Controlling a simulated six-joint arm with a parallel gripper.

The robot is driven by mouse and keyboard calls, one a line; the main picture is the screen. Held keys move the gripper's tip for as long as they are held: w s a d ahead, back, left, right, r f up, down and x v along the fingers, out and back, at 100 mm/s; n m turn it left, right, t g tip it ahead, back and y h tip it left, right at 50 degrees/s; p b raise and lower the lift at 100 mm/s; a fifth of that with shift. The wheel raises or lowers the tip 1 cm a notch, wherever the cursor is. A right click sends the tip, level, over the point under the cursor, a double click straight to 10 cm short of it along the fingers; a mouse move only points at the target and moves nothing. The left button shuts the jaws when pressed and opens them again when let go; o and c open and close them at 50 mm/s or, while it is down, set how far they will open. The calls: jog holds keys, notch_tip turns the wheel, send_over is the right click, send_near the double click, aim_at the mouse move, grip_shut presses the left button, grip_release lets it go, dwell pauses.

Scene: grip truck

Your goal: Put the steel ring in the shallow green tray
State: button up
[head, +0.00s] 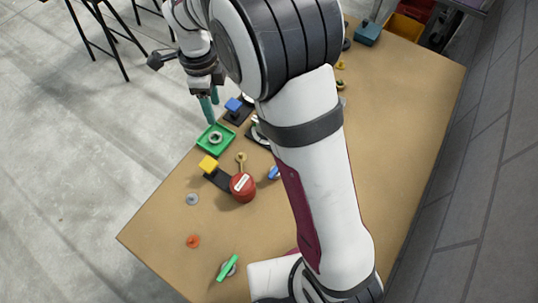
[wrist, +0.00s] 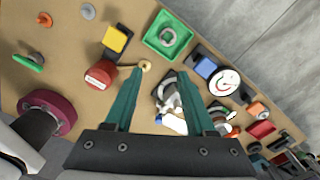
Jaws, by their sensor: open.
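The shallow green tray (head: 203,144) lies on the table near its left edge; it also shows at the top of the wrist view (wrist: 150,40). A grey steel ring (head: 215,138) lies flat inside it, near the middle, and shows in the wrist view (wrist: 168,36). My gripper (head: 212,108) is just beyond the tray in the head view, raised above the table. In the wrist view its green fingers (wrist: 162,72) are apart with nothing held between them. The ring is clear of both fingers.
A red round object (head: 243,187), a yellow block (head: 208,163) and a blue block (head: 233,104) stand near the tray. A flat grey disc (head: 192,199), an orange piece (head: 193,241) and a green-handled piece (head: 228,267) lie nearer. The table's right side is mostly clear.

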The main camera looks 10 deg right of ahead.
jog(key=s+d+r+n, duration=0.6)
jog(key=s+d+r, duration=0.1)
jog(key=s, duration=0.4)
jog(key=s+d+n, duration=0.1)
jog(key=s+n, duration=0.3)
jog(key=s, duration=0.4)
jog(key=s+d+n+y, duration=0.1)
jog(key=s+d+n, duration=0.1)
jog(key=s+n, duration=0.3)
jog(key=s, duration=0.2)
jog(key=shift+s+d+f+y, duration=0.25)
jog(key=shift+s+y, duration=0.05)
jog(key=shift+s, duration=0.05)
